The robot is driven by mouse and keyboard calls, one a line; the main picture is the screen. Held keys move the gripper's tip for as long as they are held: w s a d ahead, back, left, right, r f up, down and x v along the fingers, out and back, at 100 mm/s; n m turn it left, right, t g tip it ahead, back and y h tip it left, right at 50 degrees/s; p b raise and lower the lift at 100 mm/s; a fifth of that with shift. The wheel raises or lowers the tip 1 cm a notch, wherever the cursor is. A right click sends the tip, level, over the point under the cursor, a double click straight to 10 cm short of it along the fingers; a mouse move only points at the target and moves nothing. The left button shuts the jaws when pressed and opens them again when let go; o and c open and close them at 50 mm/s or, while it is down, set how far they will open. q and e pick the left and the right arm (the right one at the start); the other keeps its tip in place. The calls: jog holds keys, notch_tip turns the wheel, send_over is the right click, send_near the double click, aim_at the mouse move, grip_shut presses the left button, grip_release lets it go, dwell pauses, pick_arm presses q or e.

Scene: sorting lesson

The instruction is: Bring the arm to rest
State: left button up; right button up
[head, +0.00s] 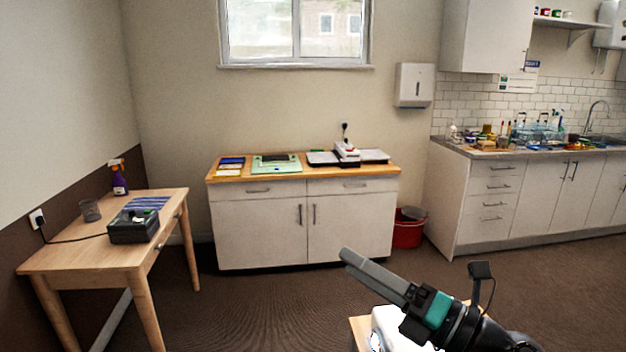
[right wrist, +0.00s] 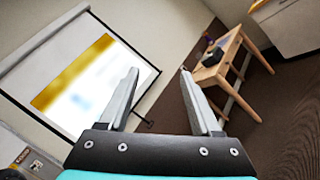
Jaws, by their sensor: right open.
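My right gripper (head: 345,258) reaches up from the lower right of the head view, with grey fingers and a teal band. It is above the floor, clear of the furniture in front. In the right wrist view its two fingers (right wrist: 158,82) stand apart with nothing between them. Beyond them show a wall screen with a yellow band and, at upper right, a wooden table. My left gripper is not in view.
A wooden table (head: 75,245) at left carries a dark box (head: 133,228), a cup and a spray bottle. A white cabinet (head: 258,230) stands in the middle, a red bin (head: 408,232) beside it. A cluttered counter (head: 530,152) is at right. Brown floor (head: 270,305) lies open between.

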jog(key=w+d+f+m+t+h, duration=0.1)
jog(key=d+m+t+h, duration=0.4)
jog(key=m, duration=0.4)
jog(key=d+f+m+t+h, duration=0.25)
jog(key=m+h, duration=0.35)
jog(key=m, duration=0.3)
jog(key=s+d+f+m+g+h, duration=0.3)
jog(key=f+m, duration=0.2)
jog(key=f, duration=0.2)
jog(key=s+d+f+m+g+h, duration=0.3)
jog(key=f+m+g+h, duration=0.1)
jog(key=f+m, duration=0.2)
jog(key=s+a+f+m+g+y, duration=0.1)
jog(key=s+a+f+m+g, duration=0.1)
jog(key=s+f+g, duration=0.6)
jog(key=s+a+f+m+g+y, duration=0.15)
jog(key=s+f, duration=0.25)
jog(key=s, duration=0.7)
notch_tip(320, 180, down, 24)
jog(key=s+g+b, duration=0.1)
jog(key=s, duration=0.1)
jog(key=s+d+f+g+b, duration=0.1)
jog(key=s+d+f, duration=0.1)
jog(key=s+f, duration=1.2)
jog(key=shift+s+f, duration=0.15)
jog(key=shift+s, duration=0.4)
jog(key=shift+h, duration=0.25)
jog(key=shift+c, duration=0.4)
